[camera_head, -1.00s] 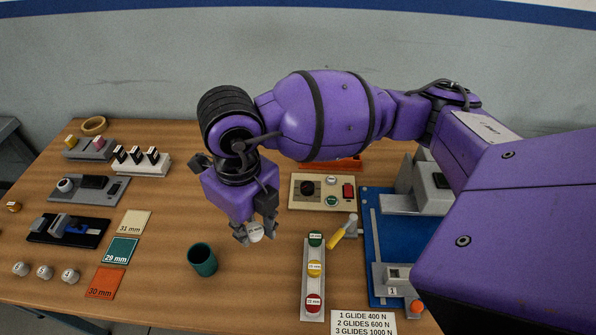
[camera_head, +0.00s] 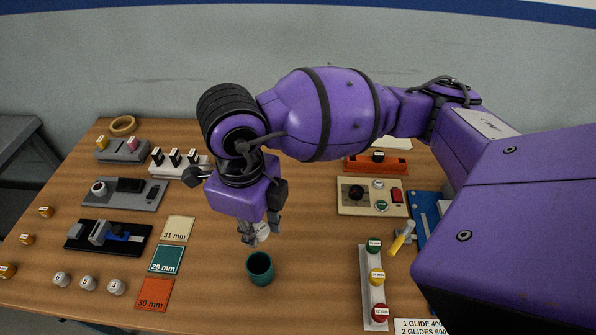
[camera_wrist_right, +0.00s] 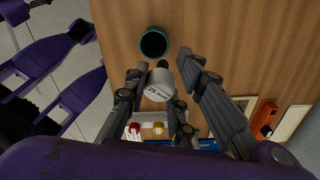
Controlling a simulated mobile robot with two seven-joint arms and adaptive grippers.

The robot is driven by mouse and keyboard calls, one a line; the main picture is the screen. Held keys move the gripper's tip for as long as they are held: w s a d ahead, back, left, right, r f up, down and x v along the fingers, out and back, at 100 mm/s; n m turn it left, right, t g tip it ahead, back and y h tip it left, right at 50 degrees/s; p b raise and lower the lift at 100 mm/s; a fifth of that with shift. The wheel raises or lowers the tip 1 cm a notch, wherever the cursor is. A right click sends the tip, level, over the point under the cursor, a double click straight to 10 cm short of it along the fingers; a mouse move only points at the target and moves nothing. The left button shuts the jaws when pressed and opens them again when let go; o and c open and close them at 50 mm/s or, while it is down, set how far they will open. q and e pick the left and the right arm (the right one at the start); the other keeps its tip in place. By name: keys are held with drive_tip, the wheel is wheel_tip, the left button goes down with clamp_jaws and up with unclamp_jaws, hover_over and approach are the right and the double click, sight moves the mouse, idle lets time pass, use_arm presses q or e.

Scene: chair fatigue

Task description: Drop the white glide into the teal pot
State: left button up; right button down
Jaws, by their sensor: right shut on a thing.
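My right gripper (camera_head: 260,230) is shut on the white glide (camera_head: 262,231), a short white cylinder with a dark stem. In the right wrist view, the glide (camera_wrist_right: 158,88) shows a "25 mm" label between the fingers (camera_wrist_right: 160,78). The teal pot (camera_head: 260,277) stands upright on the table, its opening facing up. In the head view the glide is above the pot's far rim in the picture, clear of it. In the right wrist view the pot (camera_wrist_right: 154,43) shows just beyond the glide, apart from it. My left gripper is not in view.
Orange, teal and cream cards (camera_head: 166,260) lie left of the pot. A white strip (camera_head: 366,291) with green, yellow and red pieces lies right, beside a yellow-handled tool (camera_head: 402,238). Several white glides (camera_head: 88,284) stand at front left. Wood around the pot is bare.

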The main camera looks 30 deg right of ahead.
drive_tip(key=shift+s+d+f, duration=0.15)
drive_tip(key=shift+f, duration=0.25)
wheel_tip(320, 180, down, 5)
drive_tip(key=b, duration=0.3)
drive_tip(key=shift+r, duration=0.1)
drive_tip(key=c, duration=1.4)
unclamp_jaws()
drive_tip(key=shift+c, duration=0.2)
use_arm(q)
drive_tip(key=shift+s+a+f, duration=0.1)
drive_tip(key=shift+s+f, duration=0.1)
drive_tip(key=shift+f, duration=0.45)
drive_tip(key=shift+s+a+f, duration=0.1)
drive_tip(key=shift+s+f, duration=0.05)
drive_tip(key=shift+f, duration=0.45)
use_arm(e)
drive_tip(key=shift+o, duration=0.2)
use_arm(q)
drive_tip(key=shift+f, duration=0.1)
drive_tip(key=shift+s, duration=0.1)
use_arm(e)
drive_tip(key=shift+r, duration=0.1)
wheel_tip(320, 180, up, 12)
drive_tip(key=shift+f, duration=0.1)
